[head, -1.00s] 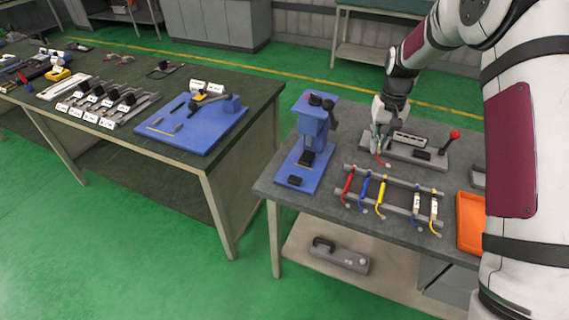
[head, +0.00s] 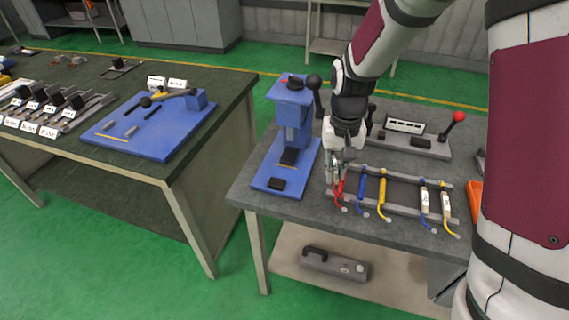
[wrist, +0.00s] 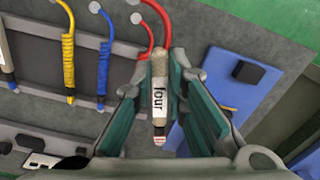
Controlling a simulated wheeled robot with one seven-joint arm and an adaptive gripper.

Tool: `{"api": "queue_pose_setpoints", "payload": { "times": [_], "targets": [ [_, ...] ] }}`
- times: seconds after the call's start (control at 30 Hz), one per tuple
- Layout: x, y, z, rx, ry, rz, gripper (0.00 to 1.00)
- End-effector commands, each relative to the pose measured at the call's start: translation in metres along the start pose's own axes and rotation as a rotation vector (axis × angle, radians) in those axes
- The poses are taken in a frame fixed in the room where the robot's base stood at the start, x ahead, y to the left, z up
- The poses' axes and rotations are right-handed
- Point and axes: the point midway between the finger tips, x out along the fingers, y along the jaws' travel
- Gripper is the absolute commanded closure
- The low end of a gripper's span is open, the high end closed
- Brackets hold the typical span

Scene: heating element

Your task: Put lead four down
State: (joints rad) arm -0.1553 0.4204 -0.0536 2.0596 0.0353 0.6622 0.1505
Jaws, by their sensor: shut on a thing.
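Lead four (wrist: 160,95) is a pale sleeve with a white "four" label. It sits between the two fingers of my gripper (wrist: 158,68) in the wrist view. My gripper (head: 337,172) is shut on it at the left end of the lead rack (head: 402,209) in the head view. A red lead (head: 341,198) shows just below my fingers there. Two red wires curve near the held lead in the wrist view, and I cannot tell which is its own. Whether lead four touches the rack rails is unclear.
The rack also holds a blue lead (head: 362,188), a yellow lead (head: 382,193) and two labelled leads (head: 424,200) at right. A blue press (head: 290,130) stands close left of my gripper. A grey lever fixture (head: 412,138) lies behind the rack. An orange tray (head: 474,205) is at right.

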Motion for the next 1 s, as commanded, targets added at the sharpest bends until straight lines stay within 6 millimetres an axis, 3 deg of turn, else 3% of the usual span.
{"api": "queue_pose_setpoints", "payload": {
  "times": [0.2, 0.4, 0.63, 1.0],
  "targets": [
    [0.006, -0.064, 0.093, 0.078, -0.001, -0.001, 1.0],
    [0.013, -0.114, 0.167, 0.16, -0.001, -0.001, 1.0],
    [0.017, -0.145, 0.211, 0.218, 0.0, -0.002, 1.0],
    [0.02, -0.171, 0.247, 0.264, 0.0, -0.002, 1.0]
  ]
}}
